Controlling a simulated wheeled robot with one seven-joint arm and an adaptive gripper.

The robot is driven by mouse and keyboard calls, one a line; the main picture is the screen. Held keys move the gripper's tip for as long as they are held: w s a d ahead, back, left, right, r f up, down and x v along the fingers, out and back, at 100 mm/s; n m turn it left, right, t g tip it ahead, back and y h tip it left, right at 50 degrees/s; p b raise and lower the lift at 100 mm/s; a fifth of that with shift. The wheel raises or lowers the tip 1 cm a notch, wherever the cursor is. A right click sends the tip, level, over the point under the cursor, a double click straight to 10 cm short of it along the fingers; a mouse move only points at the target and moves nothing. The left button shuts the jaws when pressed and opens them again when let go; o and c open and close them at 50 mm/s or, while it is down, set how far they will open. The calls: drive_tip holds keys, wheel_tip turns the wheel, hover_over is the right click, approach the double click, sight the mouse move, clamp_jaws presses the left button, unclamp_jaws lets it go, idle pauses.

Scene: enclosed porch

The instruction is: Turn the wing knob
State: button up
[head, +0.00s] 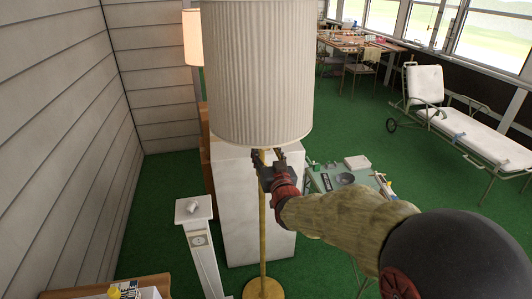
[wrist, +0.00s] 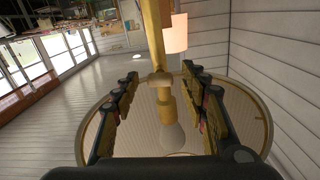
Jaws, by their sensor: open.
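A floor lamp with a pleated cream shade (head: 258,75) and a brass pole (head: 262,225) stands in front of me. My gripper (head: 268,156) is just under the shade's lower rim, beside the pole. In the wrist view, my gripper (wrist: 160,76) is open, with one finger on each side of the lamp's brass stem. A small brass crosspiece (wrist: 157,80), likely the wing knob, shows between the fingers, with a gap to each. The socket (wrist: 167,108) and pale bulb (wrist: 173,136) show inside the shade. The knob is hidden in the head view.
A white block (head: 232,205) stands behind the pole, with a narrow white clock-like stand (head: 200,245) to its left. A green table (head: 345,182) is right of the pole. A lounge chair (head: 470,135) is farther right. Green floor lies open between.

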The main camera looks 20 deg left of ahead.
drive_tip(key=shift+w+a, duration=0.1)
drive_tip(key=shift+c, duration=0.8)
clamp_jaws()
drive_tip(key=shift+m+b, duration=0.3)
drive_tip(key=shift+b, duration=0.05)
drive_tip(key=m+b, duration=0.3)
drive_tip(key=shift+f+m, duration=0.15)
drive_tip(key=shift+m, duration=0.25)
drive_tip(key=m+b, duration=0.3)
drive_tip(key=m, duration=0.1)
drive_tip(key=shift+m, duration=0.3)
drive_tip(key=m, duration=0.3)
drive_tip(key=shift+b, duration=0.35)
drive_tip(key=shift+m, duration=2.5)
